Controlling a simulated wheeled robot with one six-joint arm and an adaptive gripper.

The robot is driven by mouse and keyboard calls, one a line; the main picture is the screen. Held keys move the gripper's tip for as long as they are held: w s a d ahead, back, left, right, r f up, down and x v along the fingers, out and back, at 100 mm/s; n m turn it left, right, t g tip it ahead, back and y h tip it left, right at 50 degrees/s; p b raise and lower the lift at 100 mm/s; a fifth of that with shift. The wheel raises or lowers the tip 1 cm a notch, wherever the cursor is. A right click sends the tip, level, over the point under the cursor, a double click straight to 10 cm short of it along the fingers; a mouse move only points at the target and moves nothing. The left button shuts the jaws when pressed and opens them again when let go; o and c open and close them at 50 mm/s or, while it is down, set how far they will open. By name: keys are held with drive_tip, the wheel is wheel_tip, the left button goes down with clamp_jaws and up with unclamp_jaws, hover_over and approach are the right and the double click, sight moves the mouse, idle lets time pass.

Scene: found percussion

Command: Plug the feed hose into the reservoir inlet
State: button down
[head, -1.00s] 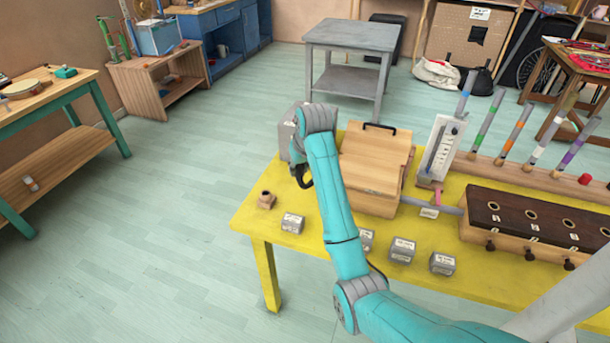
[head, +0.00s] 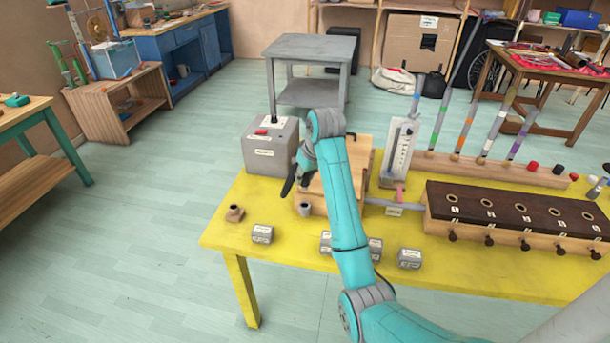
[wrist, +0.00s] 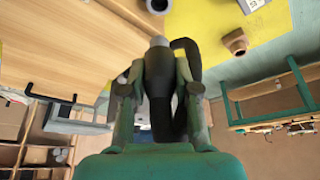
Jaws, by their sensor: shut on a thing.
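My gripper (wrist: 160,85) is shut on the black feed hose (wrist: 163,108), which has a grey tip (wrist: 157,41) and loops beside the fingers. In the head view the dark hose (head: 288,187) hangs at the gripper, left of the wooden box (head: 322,188), probably the reservoir; my arm hides much of both. A short grey socket (head: 304,209), likely the inlet, is at the box's front left. A round grey fitting also shows at the top of the wrist view (wrist: 158,5), beyond the hose tip and apart from it.
A grey box with a red button (head: 270,146) stands behind left on the yellow table (head: 222,215). A brown fitting (head: 235,214) and several small grey labelled blocks (head: 262,234) lie along the front. A dark-topped wind chest (head: 520,212) fills the right.

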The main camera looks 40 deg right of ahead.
sight(306, 186)
drive_tip(key=shift+f, duration=2.7)
drive_tip(key=shift+f, duration=1.65)
drive_tip(key=c, duration=0.8)
unclamp_jaws()
drive_tip(key=v, duration=0.7)
drive_tip(key=shift+s+r, duration=0.1)
drive_tip(key=shift+r, duration=0.1)
